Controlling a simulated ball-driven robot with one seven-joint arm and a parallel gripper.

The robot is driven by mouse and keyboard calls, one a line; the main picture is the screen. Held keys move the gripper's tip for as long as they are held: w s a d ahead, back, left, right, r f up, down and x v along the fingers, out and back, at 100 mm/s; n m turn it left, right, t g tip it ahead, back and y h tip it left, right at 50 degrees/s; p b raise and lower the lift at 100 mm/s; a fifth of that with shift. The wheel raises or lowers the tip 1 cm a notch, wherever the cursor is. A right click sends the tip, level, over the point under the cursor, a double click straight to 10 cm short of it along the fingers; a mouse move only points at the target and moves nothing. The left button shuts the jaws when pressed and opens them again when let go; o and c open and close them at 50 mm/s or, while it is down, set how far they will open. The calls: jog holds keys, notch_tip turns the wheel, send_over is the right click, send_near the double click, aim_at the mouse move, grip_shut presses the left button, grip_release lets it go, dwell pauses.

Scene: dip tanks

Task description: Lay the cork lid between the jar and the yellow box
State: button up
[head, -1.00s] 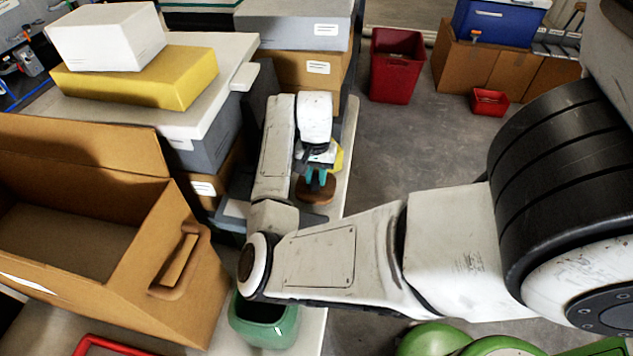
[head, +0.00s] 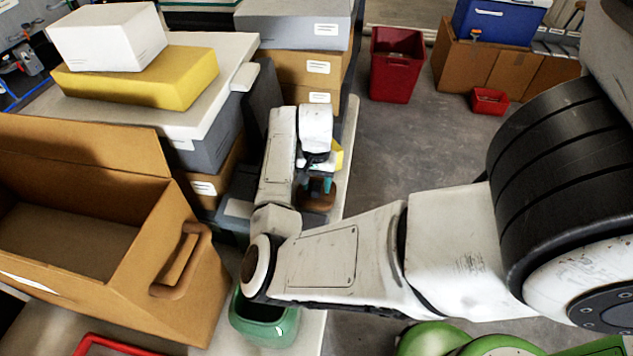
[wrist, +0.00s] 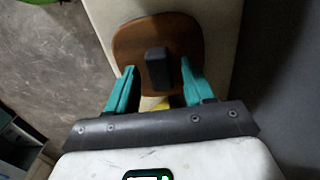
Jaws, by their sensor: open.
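The cork lid (head: 319,200) is a brown disc with a dark knob. It appears to lie flat on the pale bench top, and the wrist view shows the lid (wrist: 136,40) from above. My gripper (wrist: 158,68) is open, its teal fingers on either side of the knob with gaps. In the head view my gripper (head: 317,186) is right over the lid. The green jar (head: 265,322) stands nearer the front of the bench, partly hidden by my arm. A small yellow box (head: 338,154) shows behind my gripper, mostly hidden. The lid lies between the two.
An open cardboard box (head: 185,285) stands left of the jar. Stacked boxes line the left side, with a larger yellow box (head: 135,82) under a white box (head: 107,38). The bench's right edge is close to the lid. A red bin (head: 397,66) stands on the floor beyond.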

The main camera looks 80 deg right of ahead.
aim_at(316, 186)
jog(key=shift+r, duration=3.9)
